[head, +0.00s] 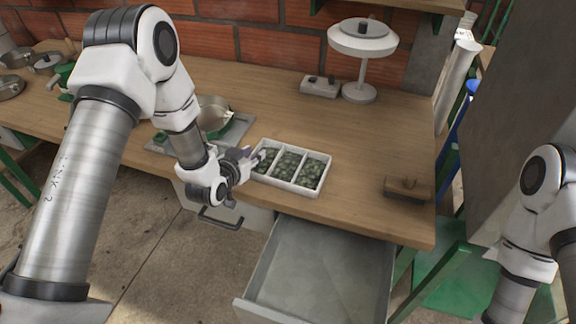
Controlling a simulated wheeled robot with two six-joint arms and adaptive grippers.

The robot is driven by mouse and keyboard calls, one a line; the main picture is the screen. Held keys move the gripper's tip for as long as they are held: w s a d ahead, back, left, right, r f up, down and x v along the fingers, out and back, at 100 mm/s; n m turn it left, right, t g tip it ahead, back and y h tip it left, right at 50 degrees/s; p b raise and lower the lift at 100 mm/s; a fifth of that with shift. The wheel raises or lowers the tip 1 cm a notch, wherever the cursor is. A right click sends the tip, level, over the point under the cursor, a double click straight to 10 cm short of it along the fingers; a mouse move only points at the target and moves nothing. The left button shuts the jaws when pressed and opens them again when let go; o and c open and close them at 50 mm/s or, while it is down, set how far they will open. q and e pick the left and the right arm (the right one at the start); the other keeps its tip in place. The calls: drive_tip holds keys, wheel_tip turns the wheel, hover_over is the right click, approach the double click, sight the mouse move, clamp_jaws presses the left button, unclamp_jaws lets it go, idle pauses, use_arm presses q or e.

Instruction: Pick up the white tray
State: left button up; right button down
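The white tray (270,180) lies on the wooden bench near its front edge. It has three compartments, each filled with greenish-grey beans or pebbles. My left gripper (254,158) is at the tray's left end, very close to its wall. Its fingers are small and partly hidden by the wrist, so I cannot tell whether they are open, shut or touching the tray. My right arm shows at the right edge, but its gripper is out of view.
An open, empty drawer (318,265) juts out below the tray. A brown wooden block (408,190) lies to the right. A white round-topped stand (362,60) and a small white box (320,86) stand behind. A pan (214,117) sits behind my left wrist.

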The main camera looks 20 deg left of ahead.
use_arm(q)
drive_tip(key=shift+w+f, duration=0.1)
drive_tip(key=shift+s, duration=0.2)
clamp_jaws()
drive_tip(key=shift+r, duration=0.2)
